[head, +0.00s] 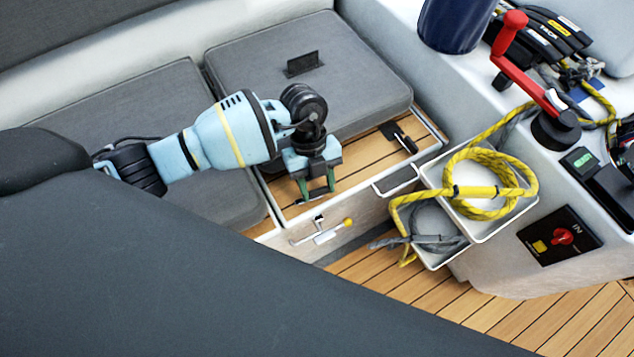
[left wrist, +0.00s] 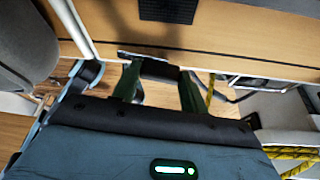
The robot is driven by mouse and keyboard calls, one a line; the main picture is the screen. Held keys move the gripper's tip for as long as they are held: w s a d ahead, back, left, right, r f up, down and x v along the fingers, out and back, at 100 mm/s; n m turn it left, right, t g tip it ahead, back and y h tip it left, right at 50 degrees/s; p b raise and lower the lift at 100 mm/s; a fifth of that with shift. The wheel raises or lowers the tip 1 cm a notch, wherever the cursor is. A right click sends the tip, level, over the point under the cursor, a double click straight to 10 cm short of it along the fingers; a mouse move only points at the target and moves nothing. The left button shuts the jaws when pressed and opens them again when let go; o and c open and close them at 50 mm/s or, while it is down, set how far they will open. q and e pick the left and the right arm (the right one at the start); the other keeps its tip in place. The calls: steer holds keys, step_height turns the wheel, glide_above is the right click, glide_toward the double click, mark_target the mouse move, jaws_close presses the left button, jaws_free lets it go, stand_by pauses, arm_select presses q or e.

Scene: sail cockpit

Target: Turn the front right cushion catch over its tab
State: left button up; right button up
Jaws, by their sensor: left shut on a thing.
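My left gripper (head: 317,192) is over the wooden seat ledge, at the front edge of the grey cushion (head: 345,65). Its two green fingers are shut on a dark cushion catch, which shows as a black bar between the fingertips in the left wrist view (left wrist: 160,70). A pale metal strip (left wrist: 145,56) lies just behind that bar. I cannot tell whether the catch is over its tab. A second black catch (head: 405,143) with a flat black patch lies at the right end of the ledge, apart from the gripper. My right gripper is not in view.
White bins (head: 483,236) with yellow rope (head: 480,192) stand to the right. A red winch handle (head: 527,65) rises farther right. A dark grey surface (head: 180,280) fills the lower left foreground.

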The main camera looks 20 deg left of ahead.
arm_select(q)
steer(key=m, duration=0.2)
steer(key=shift+w+m+g+y, duration=0.1)
steer(key=shift+m+g+y, duration=0.2)
steer(key=shift+m+y, duration=0.1)
steer(key=m, duration=0.1)
steer(key=m+y, duration=0.1)
steer(key=m, duration=0.1)
steer(key=m+y, duration=0.1)
steer(key=m, duration=0.1)
steer(key=shift+d+g, duration=0.25)
steer(key=shift+g, duration=0.05)
steer(key=m+y, duration=0.1)
steer(key=m, duration=0.1)
steer(key=m+y, duration=0.1)
steer(key=m, duration=0.2)
steer(key=shift+d+m, duration=0.1)
steer(key=shift+m, duration=0.2)
steer(key=shift+m+t+y+b, duration=0.35)
steer(key=shift+m+t+y, duration=0.15)
steer(key=shift+m, duration=0.9)
steer(key=o, duration=1)
steer(key=shift+v, duration=3.95)
